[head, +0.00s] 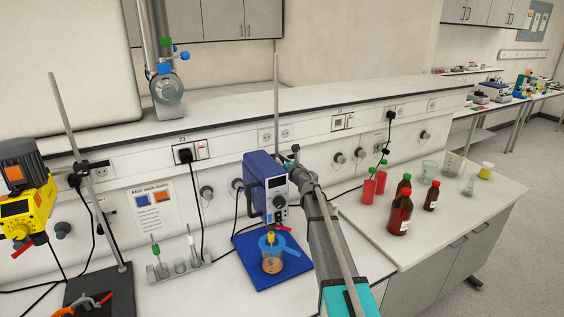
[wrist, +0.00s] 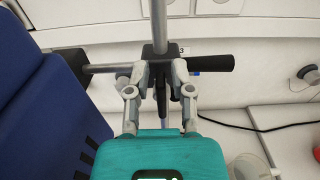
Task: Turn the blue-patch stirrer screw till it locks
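The blue stirrer (head: 265,187) hangs on an upright rod (head: 276,105) above a beaker with brown liquid (head: 272,262). In the wrist view its blue housing (wrist: 45,110) fills the left side. A black clamp block (wrist: 157,58) joins its horizontal bar (wrist: 100,68) to the rod. A black handle (wrist: 210,63) sticks out to the right of the block. A narrow dark part, perhaps the screw (wrist: 160,95), shows between my fingers. My gripper (wrist: 160,73) is open, its fingertips either side of the clamp block; contact cannot be told. My arm hides part of the clamp in the head view.
A yellow stirrer (head: 25,205) with an orange patch stands at left. A test-tube rack (head: 180,268) is left of the blue base plate (head: 250,276). Brown bottles (head: 399,214) and red containers (head: 368,191) stand to the right of my arm. A cable (wrist: 228,124) runs along the wall.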

